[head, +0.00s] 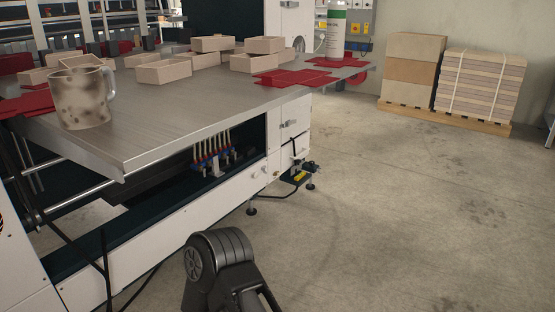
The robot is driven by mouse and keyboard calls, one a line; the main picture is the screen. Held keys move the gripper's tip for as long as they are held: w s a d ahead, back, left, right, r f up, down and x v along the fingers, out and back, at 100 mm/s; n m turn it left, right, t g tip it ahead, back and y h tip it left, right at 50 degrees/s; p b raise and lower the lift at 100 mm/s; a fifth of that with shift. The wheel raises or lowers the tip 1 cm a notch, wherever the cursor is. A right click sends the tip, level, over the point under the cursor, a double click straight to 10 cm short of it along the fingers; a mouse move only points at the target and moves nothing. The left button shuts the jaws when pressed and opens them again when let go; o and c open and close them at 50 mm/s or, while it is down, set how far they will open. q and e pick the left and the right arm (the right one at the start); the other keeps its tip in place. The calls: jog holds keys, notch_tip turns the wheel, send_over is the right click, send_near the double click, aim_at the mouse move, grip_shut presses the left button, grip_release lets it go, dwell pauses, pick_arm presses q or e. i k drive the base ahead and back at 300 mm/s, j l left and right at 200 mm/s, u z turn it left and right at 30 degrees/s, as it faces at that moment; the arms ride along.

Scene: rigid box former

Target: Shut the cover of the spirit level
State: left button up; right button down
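A small yellow item (300,176) with dark parts around it sits low at the machine's near right corner, close to the floor. It may be the spirit level, but it is too small to tell, and I cannot make out its cover or whether that is open. A black link of one of my arms rises at the bottom of the head view, well short of the yellow item and in front of the machine. No fingers of my left or right gripper show.
The white machine (180,245) has a metal table (150,125) bearing a stained mug (82,97), beige boxes (163,71) and red flat blanks (298,79). Stacked pallet goods (480,85) stand behind. The right floor is clear.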

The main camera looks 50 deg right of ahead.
aim_at(299, 162)
jog(key=i+l, duration=0.2)
jog(key=l, duration=0.6)
jog(key=i+l, duration=0.2)
jog(key=l, duration=0.6)
jog(key=i+l, duration=0.2)
jog(key=l, duration=0.6)
jog(key=i+l, duration=0.2)
jog(key=l, duration=0.65)
jog(key=i+l, duration=0.2)
jog(key=l, duration=0.6)
jog(key=i+l, duration=0.2)
jog(key=l, duration=0.6)
jog(key=i+l, duration=0.2)
jog(key=l, duration=0.6)
jog(key=i+l, duration=0.2)
jog(key=l, duration=0.6)
